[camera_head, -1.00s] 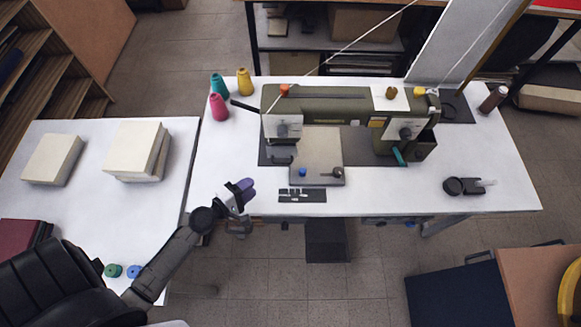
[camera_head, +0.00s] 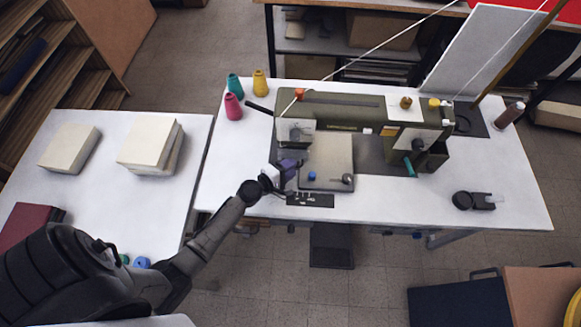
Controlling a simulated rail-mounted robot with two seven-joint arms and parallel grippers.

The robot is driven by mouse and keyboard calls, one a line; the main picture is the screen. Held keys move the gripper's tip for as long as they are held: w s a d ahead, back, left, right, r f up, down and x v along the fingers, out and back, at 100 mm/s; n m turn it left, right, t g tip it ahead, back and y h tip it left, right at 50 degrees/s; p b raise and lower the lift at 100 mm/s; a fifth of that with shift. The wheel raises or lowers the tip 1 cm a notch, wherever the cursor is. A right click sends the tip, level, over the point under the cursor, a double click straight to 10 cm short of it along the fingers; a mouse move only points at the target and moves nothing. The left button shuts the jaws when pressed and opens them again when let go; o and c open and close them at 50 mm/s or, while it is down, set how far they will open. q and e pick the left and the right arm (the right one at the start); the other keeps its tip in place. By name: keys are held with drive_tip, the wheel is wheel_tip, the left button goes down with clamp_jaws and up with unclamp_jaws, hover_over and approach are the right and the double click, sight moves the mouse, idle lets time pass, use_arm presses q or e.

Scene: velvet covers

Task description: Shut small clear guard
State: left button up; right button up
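The olive sewing machine (camera_head: 345,113) stands on the white table (camera_head: 500,190). At its left end, a small greyish see-through panel, which looks like the clear guard (camera_head: 297,131), sits in front of the needle head. Its exact tilt and whether it is open are too small to tell. My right gripper is not in view.
Teal, pink and yellow thread cones (camera_head: 259,83) stand at the back left. A dark strip of small parts (camera_head: 310,200) lies at the front edge by my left gripper. A black tool (camera_head: 472,201) lies at the right. The front right tabletop is mostly clear.

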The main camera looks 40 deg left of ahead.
use_arm(q)
drive_tip(key=shift+w, duration=0.25)
clamp_jaws()
drive_tip(key=shift+f, duration=0.1)
